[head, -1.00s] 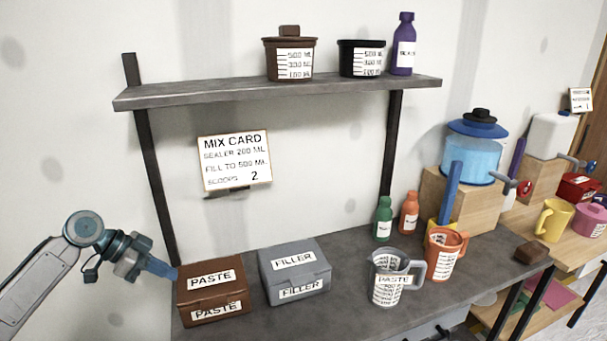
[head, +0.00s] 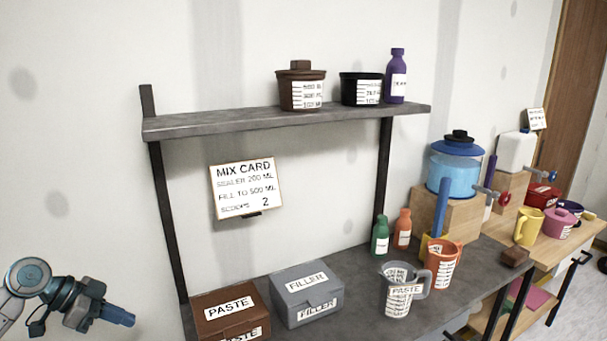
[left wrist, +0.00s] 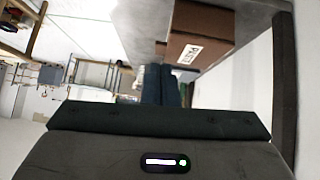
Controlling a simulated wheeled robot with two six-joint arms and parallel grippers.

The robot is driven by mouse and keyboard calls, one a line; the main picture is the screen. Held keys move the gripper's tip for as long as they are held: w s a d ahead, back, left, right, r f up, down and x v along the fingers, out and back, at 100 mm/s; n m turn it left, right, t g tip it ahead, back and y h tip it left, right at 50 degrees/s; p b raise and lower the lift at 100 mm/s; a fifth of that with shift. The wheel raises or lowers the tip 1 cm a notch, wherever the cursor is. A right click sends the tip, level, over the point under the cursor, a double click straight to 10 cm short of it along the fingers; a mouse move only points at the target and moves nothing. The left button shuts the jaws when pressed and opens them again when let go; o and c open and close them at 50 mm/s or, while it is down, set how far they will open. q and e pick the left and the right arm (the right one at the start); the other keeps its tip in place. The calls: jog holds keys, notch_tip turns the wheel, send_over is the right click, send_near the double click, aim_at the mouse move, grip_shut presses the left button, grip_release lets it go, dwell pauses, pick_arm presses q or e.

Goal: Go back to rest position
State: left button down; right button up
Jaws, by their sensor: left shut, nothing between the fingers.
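My left gripper (head: 122,316) is at the lower left of the head view, left of the bench and apart from the brown PASTE box (head: 230,309). Its blue fingers are shut with nothing between them. In the left wrist view the shut fingers (left wrist: 161,86) point away from the camera, with the PASTE box (left wrist: 200,38) beyond them to the right. My right gripper is in neither view.
The grey bench (head: 360,322) holds a grey FILLER box (head: 307,293), a clear PASTE jug (head: 397,290), an orange jug (head: 442,264) and small bottles. A shelf (head: 290,122) with pots hangs above. The wall left of the bench is clear.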

pick_arm(q)
jog(key=s+d+f+n+y, duration=0.1)
jog(key=s+d+f, duration=0.3)
jog(key=f, duration=0.2)
jog(key=s+d+f+n+g+y, duration=0.1)
jog(key=s+d+f, duration=0.3)
jog(key=f, duration=0.2)
jog(key=s+d+f+n+y, duration=0.1)
jog(key=s+d+f, duration=0.3)
jog(key=f, duration=0.3)
jog(key=s+d+f+n+y, duration=0.1)
jog(key=s+d+n+y, duration=0.2)
jog(key=s, duration=0.5)
jog(key=s+d+n+y, duration=0.1)
jog(key=s+n+y, duration=0.25)
jog(key=s, duration=0.45)
jog(key=a+f+n, duration=0.1)
jog(key=a+f, duration=0.2)
jog(key=f, duration=2.6)
jog(key=s+a+f+g, duration=0.1)
jog(key=s+f, duration=1.7)
jog(key=f, duration=0.2)
jog(key=shift+s+a+f+g+h, duration=0.25)
jog(key=shift+f+g+h, duration=0.1)
jog(key=shift+g, duration=0.05)
